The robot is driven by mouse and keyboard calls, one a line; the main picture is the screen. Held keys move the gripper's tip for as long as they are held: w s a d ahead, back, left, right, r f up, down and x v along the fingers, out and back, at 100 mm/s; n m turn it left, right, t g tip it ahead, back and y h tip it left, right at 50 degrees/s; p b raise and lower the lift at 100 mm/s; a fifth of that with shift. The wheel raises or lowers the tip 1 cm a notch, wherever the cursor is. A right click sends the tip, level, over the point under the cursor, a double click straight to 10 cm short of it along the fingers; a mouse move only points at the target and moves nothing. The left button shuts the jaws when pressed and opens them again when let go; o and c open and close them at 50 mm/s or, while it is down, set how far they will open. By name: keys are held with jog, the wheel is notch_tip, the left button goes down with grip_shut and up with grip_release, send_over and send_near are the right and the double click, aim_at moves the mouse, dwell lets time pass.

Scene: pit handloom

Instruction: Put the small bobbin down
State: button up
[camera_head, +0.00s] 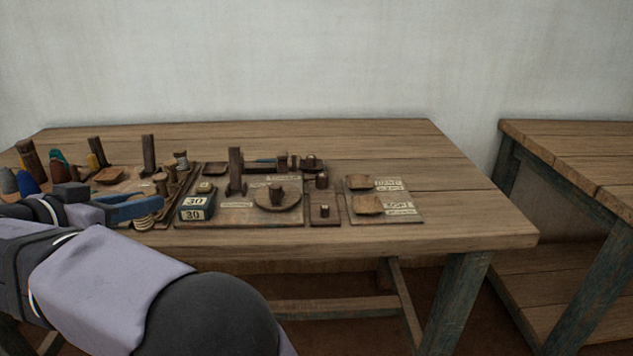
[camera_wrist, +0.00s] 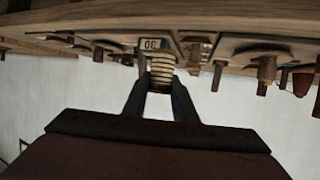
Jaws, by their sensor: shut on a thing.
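The small bobbin (camera_head: 149,207), wound with pale thread, is at the left of the table, at the tips of my gripper (camera_head: 140,208). In the wrist view my gripper (camera_wrist: 162,88) is shut on the bobbin (camera_wrist: 162,70), one blue-dark finger on each side. The wrist picture has the table at its top. The bobbin is just left of a box marked 30 (camera_head: 197,203). I cannot tell whether its base touches the table or board. My forearm hides part of the table's left front.
A post (camera_head: 236,172) and a round wooden dish (camera_head: 278,196) stand right of the box. Several coloured cones (camera_head: 27,183) are at the far left. A labelled board (camera_head: 410,207) holds two brown pieces. The table's right end (camera_head: 465,205) is clear.

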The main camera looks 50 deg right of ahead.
jog(key=s+d+r+m+g+h+p, duration=0.1)
jog(key=s+d+r+m+g+p, duration=0.25)
jog(key=d, duration=0.75)
jog(key=s+d+r+m+g+p, duration=0.2)
jog(key=s+d+r+g, duration=0.15)
jog(key=d, duration=0.75)
jog(key=s+d+r+m+g+y+p, duration=0.1)
jog(key=s+d+m+g+p, duration=0.2)
jog(key=s+d, duration=0.65)
jog(key=s+d+r+m+g+p, duration=0.2)
jog(key=s+d+p, duration=0.1)
jog(key=s+d, duration=0.7)
jog(key=w+d+f+n+t+h, duration=0.1)
jog(key=w+f+n+t, duration=0.1)
jog(key=w+n+t, duration=0.3)
jog(key=w+d+f+n+t, duration=0.1)
jog(key=w+f+n+t, duration=0.15)
jog(key=w, duration=0.55)
jog(key=shift+m+t, duration=0.25)
jog(key=shift+m, duration=0.05)
jog(key=shift+s+a+f+b, duration=0.1)
jog(key=shift+f+b, duration=0.3)
jog(key=shift+f, duration=2.2)
jog(key=shift+s+f+b, duration=0.1)
jog(key=shift+f+b, duration=0.3)
jog(key=shift+f, duration=2.15)
jog(key=shift+f+b, duration=0.15)
jog(key=shift+b, duration=0.25)
jog(key=o, duration=1)
